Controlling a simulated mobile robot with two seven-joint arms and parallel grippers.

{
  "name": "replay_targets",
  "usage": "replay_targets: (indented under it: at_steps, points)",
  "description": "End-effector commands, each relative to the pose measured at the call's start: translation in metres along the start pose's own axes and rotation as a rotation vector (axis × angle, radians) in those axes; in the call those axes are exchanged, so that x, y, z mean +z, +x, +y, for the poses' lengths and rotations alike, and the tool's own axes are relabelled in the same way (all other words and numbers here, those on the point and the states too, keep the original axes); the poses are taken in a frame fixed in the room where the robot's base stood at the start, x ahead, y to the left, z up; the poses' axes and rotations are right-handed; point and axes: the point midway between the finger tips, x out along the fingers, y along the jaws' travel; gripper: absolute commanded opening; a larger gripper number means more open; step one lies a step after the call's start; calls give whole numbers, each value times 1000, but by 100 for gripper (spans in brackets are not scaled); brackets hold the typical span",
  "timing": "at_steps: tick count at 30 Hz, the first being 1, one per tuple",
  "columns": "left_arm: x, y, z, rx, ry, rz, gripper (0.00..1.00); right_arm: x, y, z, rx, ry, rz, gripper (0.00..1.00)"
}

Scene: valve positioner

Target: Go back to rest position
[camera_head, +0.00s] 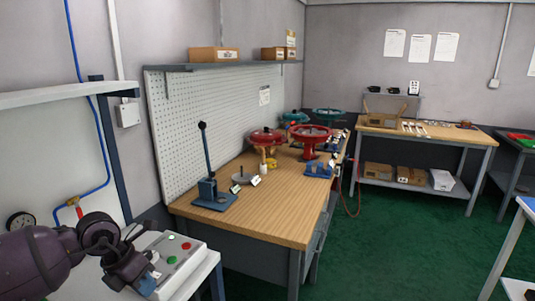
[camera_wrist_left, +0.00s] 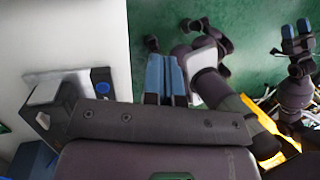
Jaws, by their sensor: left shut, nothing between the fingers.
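My left gripper (camera_head: 148,284) is at the lower left of the head view, low beside a light control box (camera_head: 182,262) with green and red buttons. In the left wrist view its two blue fingers (camera_wrist_left: 166,78) are together with nothing between them. I cannot tell whether it touches the box. Another gripper with blue fingertips, my right one (camera_wrist_left: 297,36), shows at the upper right of the left wrist view, above the green floor.
A wooden workbench (camera_head: 265,217) holds a lever press (camera_head: 209,180) and red valve actuators (camera_head: 311,135). A pegboard (camera_head: 222,110) stands behind it. A second bench (camera_head: 425,134) is at the back right. Green floor (camera_head: 390,230) between the benches is clear.

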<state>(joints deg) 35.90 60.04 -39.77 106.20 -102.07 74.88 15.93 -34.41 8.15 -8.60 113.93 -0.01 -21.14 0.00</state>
Motion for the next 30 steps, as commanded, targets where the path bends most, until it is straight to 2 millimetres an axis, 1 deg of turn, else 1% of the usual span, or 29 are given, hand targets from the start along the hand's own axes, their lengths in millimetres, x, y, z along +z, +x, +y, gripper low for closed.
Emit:
replay_targets:
  at_steps: [2,4,6,9,12,15,17,19,21,23,24,26,27,29,30]
  points:
    - [15,-5,-18,-103,-1,-87,0,-6,3,0,-2,-2,12,60]
    - [33,-13,-41,-221,-6,-182,0,-9,4,-1,-2,-2,18,60]
    - [50,-22,-65,-353,-28,-282,0,-9,3,0,-2,-2,17,60]
    - [70,-36,-97,-553,-97,-422,0,-6,1,0,-1,-1,12,60]
    - [86,-49,-118,-749,-215,-555,0,-4,0,0,0,0,8,60]
    - [97,-61,-127,-936,-382,-679,0,-2,-1,0,0,0,4,60]
    - [100,-66,-125,-1039,-510,-747,0,0,-2,0,1,1,1,60]
    - [102,-67,-117,-1145,-680,-818,0,2,-3,0,1,1,-4,60]
    - [99,-62,-103,-1234,-875,-877,0,4,-4,0,2,1,-8,60]
    - [92,-54,-88,-1296,-1058,-918,0,5,-3,0,2,1,-10,60]
    - [85,-45,-78,-1328,-1185,-937,0,5,-3,0,2,1,-10,60]
    - [72,-30,-62,-1363,-1372,-954,0,5,-3,0,2,1,-10,60]
    - [62,-18,-52,-1378,-1495,-961,0,5,-3,0,2,1,-10,60]
    - [43,1,-39,-1391,-1672,-961,0,4,-2,0,1,1,-8,60]
    - [30,15,-31,-1395,-1790,-954,0,4,-2,0,1,1,-7,60]
